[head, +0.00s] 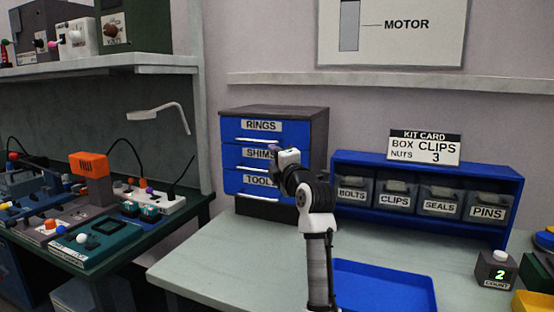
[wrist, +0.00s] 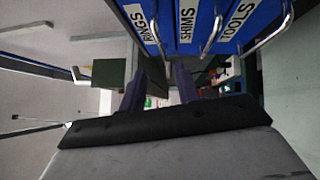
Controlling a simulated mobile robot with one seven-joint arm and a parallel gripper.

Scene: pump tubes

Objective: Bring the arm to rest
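My arm rises from the bottom middle of the head view, in front of the table. My gripper (head: 288,158) is at its upper end, in front of the drawer cabinet (head: 318,135), and partly covers the SHIMS and TOOLS fronts. I cannot tell from the head view whether it touches the cabinet. In the wrist view, the two dark fingers of my gripper (wrist: 160,84) stand apart with nothing held between them. The cabinet's drawers, labelled RINGS, SHIMS and TOOLS, show beyond them at the top. The drawers look shut.
A blue rack (head: 430,168) holds bins labelled BOLTS, CLIPS, SEALS and PINS. A kit card (head: 425,147) reads BOX CLIPS, NUTS 3. An empty-looking blue tray (head: 383,286) and a counter showing 2 (head: 496,270) stand on the pale table (head: 215,262). A cluttered bench is at left.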

